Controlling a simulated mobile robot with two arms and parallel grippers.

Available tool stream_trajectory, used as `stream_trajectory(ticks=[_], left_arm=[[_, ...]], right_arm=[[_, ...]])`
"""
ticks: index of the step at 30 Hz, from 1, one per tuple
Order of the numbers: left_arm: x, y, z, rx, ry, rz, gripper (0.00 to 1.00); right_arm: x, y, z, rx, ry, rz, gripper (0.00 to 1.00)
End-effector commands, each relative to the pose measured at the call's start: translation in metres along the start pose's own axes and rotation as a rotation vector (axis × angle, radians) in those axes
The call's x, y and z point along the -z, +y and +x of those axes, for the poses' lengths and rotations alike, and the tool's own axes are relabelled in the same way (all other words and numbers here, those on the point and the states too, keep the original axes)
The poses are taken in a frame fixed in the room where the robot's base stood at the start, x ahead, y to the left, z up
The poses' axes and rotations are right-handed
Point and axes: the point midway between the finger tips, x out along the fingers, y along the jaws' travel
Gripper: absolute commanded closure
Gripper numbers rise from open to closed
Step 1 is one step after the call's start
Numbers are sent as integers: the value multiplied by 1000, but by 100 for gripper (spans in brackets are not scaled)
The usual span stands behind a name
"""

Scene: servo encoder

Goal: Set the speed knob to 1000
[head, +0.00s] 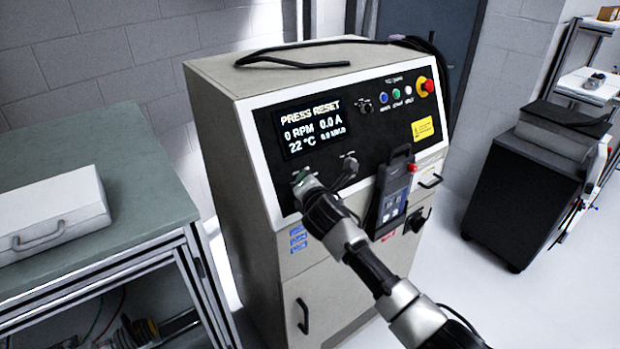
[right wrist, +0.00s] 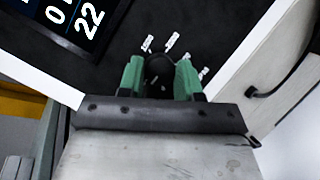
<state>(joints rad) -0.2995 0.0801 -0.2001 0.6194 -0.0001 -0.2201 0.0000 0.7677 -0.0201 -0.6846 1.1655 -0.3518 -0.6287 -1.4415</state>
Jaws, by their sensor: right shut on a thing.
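The speed knob, a dark round knob (right wrist: 158,68), sits between the two green fingers of my right gripper (right wrist: 160,80) in the right wrist view. The gripper is shut on it. White scale marks show on the black panel around the knob, but its exact setting cannot be read. In the head view my right gripper (head: 304,183) is at the lower left of the control panel (head: 330,125) and hides the knob. The display (head: 312,127) reads PRESS RESET, 0 RPM, 0.0 A and 22 °C. My left gripper is not in view.
Blue, green and white buttons (head: 396,94) and a red emergency stop (head: 428,85) are at the panel's upper right. A handheld unit (head: 393,190) hangs to the right of my gripper. A workbench (head: 100,190) with a case (head: 50,215) stands left.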

Motion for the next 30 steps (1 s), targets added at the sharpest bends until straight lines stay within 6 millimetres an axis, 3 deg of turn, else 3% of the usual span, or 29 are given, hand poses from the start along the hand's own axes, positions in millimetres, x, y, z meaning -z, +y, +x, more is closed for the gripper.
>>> stream_trajectory(ticks=[13, 30], left_arm=[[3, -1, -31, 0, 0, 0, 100], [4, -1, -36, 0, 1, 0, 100]], right_arm=[[-1, 3, 0, 194, 24, 382, 89], [-1, 3, 1, 400, 48, 801, 89]])
